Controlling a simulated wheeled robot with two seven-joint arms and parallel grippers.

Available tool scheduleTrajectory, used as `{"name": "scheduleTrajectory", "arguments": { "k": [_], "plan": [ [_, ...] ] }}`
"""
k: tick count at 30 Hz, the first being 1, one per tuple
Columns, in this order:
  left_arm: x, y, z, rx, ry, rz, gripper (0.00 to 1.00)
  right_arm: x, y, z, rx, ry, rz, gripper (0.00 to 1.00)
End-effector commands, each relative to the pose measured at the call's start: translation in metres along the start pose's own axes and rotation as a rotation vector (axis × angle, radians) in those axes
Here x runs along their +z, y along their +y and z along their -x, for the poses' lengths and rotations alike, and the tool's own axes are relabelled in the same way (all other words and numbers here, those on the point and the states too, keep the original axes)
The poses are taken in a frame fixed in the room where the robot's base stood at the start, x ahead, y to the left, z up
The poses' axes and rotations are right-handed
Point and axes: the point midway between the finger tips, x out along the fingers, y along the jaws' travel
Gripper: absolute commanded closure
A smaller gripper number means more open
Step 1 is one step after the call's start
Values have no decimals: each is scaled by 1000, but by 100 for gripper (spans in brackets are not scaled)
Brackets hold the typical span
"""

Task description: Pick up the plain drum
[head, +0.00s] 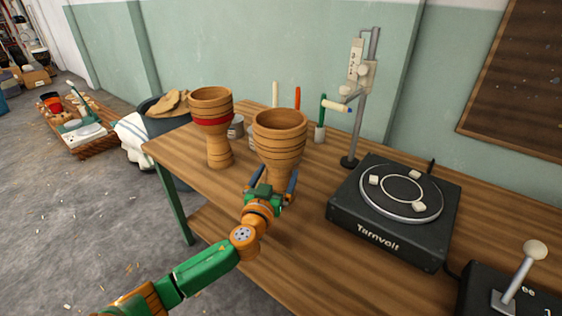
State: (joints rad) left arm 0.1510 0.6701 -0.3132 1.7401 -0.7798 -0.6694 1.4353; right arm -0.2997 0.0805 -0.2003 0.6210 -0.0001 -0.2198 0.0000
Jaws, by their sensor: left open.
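The plain drum (280,135) is a wooden goblet drum with thin dark rings and no coloured band. It stands upright near the front edge of the wooden table. A second goblet drum (211,124) with a red band stands upright to its left and farther back. My left gripper (273,177) is open at the plain drum's narrow lower part, with one finger on each side. I cannot tell whether the fingers touch it. The gripper hides the drum's foot. My right gripper is not in view.
A black turntable (395,209) sits to the right on the table (310,260), with a metal stand (361,100) behind it. A lever box (510,290) is at the lower right. Small cups (236,127) and upright tools stand behind the drums. A dark bin (165,118) is beyond the table's left end.

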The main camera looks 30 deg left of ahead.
Motion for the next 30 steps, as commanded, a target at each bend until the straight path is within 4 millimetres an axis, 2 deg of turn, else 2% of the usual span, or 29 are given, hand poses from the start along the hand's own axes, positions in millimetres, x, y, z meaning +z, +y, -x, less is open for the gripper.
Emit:
{"name": "scheduleTrajectory", "arguments": {
  "k": [3, 5, 11, 12, 23, 30],
  "plan": [
    [1, 0, -21, -2, 1, -2, 0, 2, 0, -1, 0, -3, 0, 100],
    [1, 0, -26, -3, 0, 0, 0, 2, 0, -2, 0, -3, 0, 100],
    [1, 0, -29, 0, -2, 0, 0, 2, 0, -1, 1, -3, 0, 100],
    [1, 0, -29, -1, -2, 0, 3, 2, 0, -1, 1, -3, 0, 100],
    [1, 0, -28, -1, -2, -1, 100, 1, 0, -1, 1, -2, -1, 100],
    [0, 0, -28, -1, 0, -1, 100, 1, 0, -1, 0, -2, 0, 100]
  ]
}}
